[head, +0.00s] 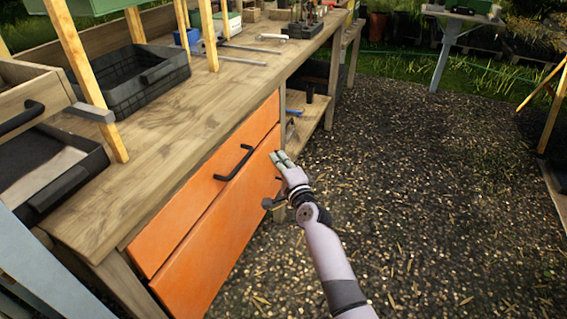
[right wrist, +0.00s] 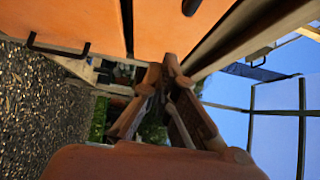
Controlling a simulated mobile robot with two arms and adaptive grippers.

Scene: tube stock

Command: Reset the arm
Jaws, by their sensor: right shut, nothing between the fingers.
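My right gripper (head: 281,158) is beside the front of the orange drawers, near the right end of the upper drawer front (head: 215,170). Its fingers are together and hold nothing. In the right wrist view the gripper (right wrist: 170,62) points away from the camera, with its fingertips close together below an orange panel (right wrist: 200,25). Whether it touches the drawer front cannot be told. My left gripper is not in view.
A wooden workbench (head: 190,95) runs along the left, with a black crate (head: 130,85) on top. A black handle (head: 235,163) sticks out from the upper drawer. Open gravel ground (head: 420,200) lies to the right. A table (head: 460,15) stands at the back.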

